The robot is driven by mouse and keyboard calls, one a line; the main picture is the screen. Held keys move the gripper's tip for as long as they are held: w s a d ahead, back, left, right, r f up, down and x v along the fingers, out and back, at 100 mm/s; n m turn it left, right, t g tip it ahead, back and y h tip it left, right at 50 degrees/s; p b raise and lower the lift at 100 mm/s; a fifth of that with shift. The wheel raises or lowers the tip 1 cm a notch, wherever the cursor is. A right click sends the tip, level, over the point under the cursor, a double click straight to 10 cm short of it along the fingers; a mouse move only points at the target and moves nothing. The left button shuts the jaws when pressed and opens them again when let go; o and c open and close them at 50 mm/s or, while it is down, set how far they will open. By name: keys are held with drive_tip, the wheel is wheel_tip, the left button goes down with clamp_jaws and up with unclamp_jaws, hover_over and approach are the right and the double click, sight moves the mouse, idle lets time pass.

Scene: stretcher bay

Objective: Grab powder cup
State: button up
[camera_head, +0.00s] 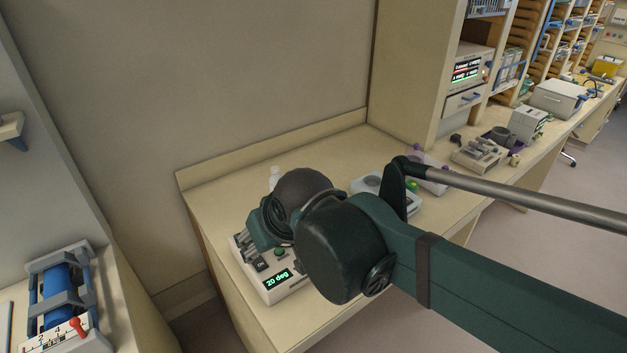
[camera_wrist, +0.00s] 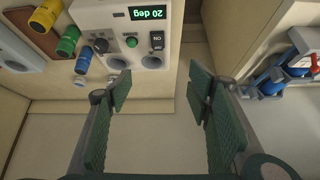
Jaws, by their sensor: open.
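My gripper (camera_wrist: 160,88) is open, its two green padded fingers spread with nothing between them in the wrist view. I cannot tell which object is the powder cup. A yellow piece (camera_wrist: 45,17), a green piece (camera_wrist: 67,40) and a blue piece (camera_wrist: 83,62) stand in a row left of the fingers in the wrist view. A small white bottle (camera_head: 274,177) stands at the back of the bench in the head view. A dark grey cup-like object (camera_head: 501,135) stands far right.
A white device with a "20 deg" display (camera_head: 277,281) sits on the near bench, just beyond the fingers in the wrist view (camera_wrist: 150,40). A blue-cylinder device (camera_head: 62,288) is at left. Another white device (camera_head: 368,186) is partly behind my arm. The back wall borders the bench.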

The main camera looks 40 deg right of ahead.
drive_tip(key=w+d+r+m+g+h+p, duration=0.1)
drive_tip(key=w+d+m, duration=0.2)
drive_tip(key=w+d, duration=0.65)
drive_tip(key=w+d+m+g+h+p, duration=0.1)
drive_tip(key=w+d+m, duration=0.2)
drive_tip(key=w+d, duration=0.7)
drive_tip(key=w+d+f+m+g, duration=0.1)
drive_tip(key=w+d+f+m, duration=0.1)
drive_tip(key=w+d+f, duration=0.3)
drive_tip(key=w+d+f+m+g+h+p, duration=0.1)
drive_tip(key=w+d+f+m, duration=0.1)
drive_tip(key=w+d+f, duration=0.4)
drive_tip(key=w+d+f+m+g+p, duration=0.1)
drive_tip(key=w+d+f+m, duration=0.1)
drive_tip(key=w+d+f, duration=0.4)
drive_tip(key=shift+w+d+f+m+h, duration=0.15)
drive_tip(key=shift+w+d, duration=0.15)
drive_tip(key=shift+d, duration=0.3)
drive_tip(key=shift+w+d+r+m+h, duration=0.1)
drive_tip(key=shift+w+d, duration=0.15)
drive_tip(key=shift+d, duration=0.3)
drive_tip(key=shift+w+d+f+m+h, duration=0.15)
drive_tip(key=shift+w+d, duration=0.15)
drive_tip(key=shift+d, duration=0.3)
drive_tip(key=shift+r, duration=0.1)
drive_tip(key=shift+x, duration=1.3)
